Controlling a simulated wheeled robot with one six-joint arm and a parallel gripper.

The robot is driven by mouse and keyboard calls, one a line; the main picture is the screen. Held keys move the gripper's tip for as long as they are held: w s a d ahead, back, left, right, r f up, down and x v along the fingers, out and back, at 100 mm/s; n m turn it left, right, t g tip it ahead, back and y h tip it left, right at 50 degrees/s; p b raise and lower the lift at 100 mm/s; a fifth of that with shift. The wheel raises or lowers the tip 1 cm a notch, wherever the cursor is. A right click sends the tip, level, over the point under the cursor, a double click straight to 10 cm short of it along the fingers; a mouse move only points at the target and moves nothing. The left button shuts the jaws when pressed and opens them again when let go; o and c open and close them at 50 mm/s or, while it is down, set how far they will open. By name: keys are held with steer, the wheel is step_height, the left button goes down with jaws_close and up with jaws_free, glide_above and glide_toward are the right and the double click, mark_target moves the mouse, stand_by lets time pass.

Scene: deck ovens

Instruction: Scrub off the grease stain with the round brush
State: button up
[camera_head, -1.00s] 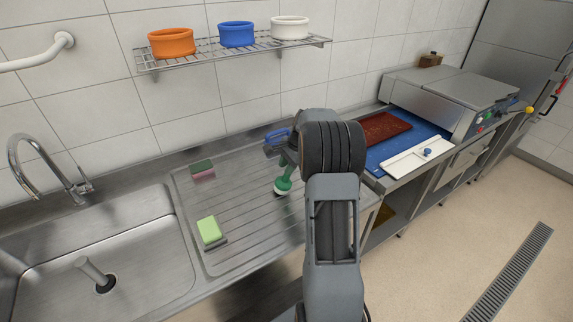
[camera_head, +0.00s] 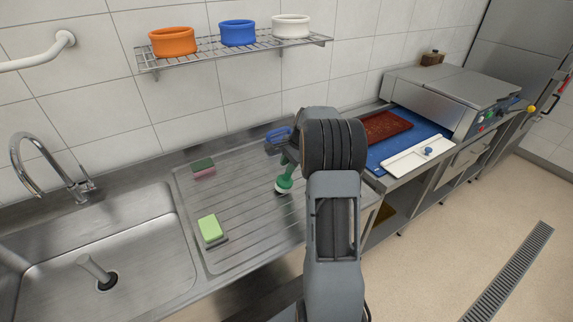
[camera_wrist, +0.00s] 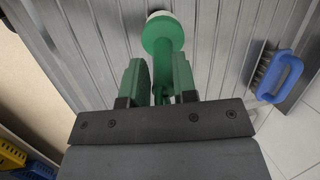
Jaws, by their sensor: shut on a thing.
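A green round brush (camera_head: 285,180) with a pale bristle head stands on the ribbed steel drainboard (camera_head: 235,240), head down. In the wrist view the green brush (camera_wrist: 162,35) points away from me, between the fingers of my gripper (camera_wrist: 157,75). My gripper is shut on its handle. The bristle head is at or very near the drainboard surface; whether it touches I cannot tell. I cannot clearly make out the grease stain; the brush and my arm cover part of the board.
A blue-handled brush (camera_wrist: 284,76) lies near the wall, close to my gripper. A green-and-pink sponge (camera_head: 203,167) and a light green sponge (camera_head: 210,228) lie on the board. The sink (camera_head: 100,250) is at left.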

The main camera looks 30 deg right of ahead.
step_height(320, 180, up, 8)
steer(key=p, duration=0.4)
steer(key=shift+f+p, duration=0.25)
steer(key=shift+p, duration=0.05)
steer(key=shift+a, duration=0.1)
